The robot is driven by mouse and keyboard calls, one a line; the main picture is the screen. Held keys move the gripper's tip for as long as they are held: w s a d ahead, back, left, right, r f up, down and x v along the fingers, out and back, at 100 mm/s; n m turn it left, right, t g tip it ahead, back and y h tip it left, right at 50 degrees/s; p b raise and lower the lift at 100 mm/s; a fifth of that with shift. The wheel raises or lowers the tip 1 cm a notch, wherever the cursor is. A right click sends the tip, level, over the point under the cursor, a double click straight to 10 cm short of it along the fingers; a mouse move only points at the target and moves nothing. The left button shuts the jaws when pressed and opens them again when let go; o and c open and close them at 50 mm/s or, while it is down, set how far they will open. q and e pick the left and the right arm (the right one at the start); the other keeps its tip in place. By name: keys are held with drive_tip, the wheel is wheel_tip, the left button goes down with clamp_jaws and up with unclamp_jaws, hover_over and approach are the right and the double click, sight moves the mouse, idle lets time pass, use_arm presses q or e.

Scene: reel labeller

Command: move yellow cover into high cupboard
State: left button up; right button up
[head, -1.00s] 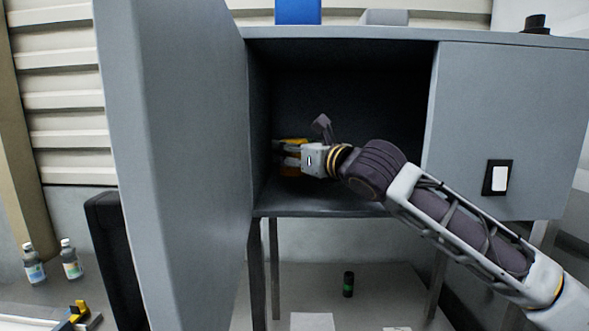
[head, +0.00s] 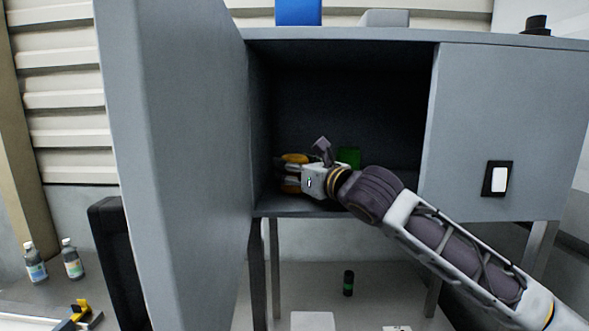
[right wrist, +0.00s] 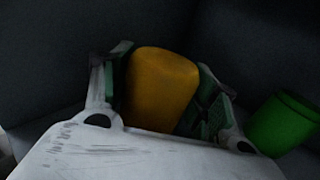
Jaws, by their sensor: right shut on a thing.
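The high cupboard (head: 342,50) is grey, with its left door swung open and a dark compartment behind it. My right gripper (head: 289,174) is inside the compartment, low and near its left wall. It is shut on the yellow cover (head: 294,159), which is mostly hidden behind the fingers in the head view. In the right wrist view the yellow cover (right wrist: 163,88) sits between the two fingers, rounded at its far end. I cannot tell whether it touches the cupboard floor. My left gripper is not in view.
A green object (head: 349,157) stands inside the cupboard, right of my right gripper. The open door (head: 175,150) blocks the left side. The cupboard's right door (head: 530,120) is closed. A blue box (head: 298,11) is on top. Two bottles (head: 71,259) stand at the far left.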

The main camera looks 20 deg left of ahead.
drive_tip(key=shift+f, duration=0.2)
drive_tip(key=shift+f, duration=0.15)
drive_tip(key=o, duration=1)
drive_tip(key=shift+b+v, duration=0.95)
drive_tip(key=shift+v, duration=1.6)
drive_tip(key=shift+b+v, duration=0.9)
drive_tip(key=shift+v, duration=2.6)
drive_tip(key=shift+a, duration=0.1)
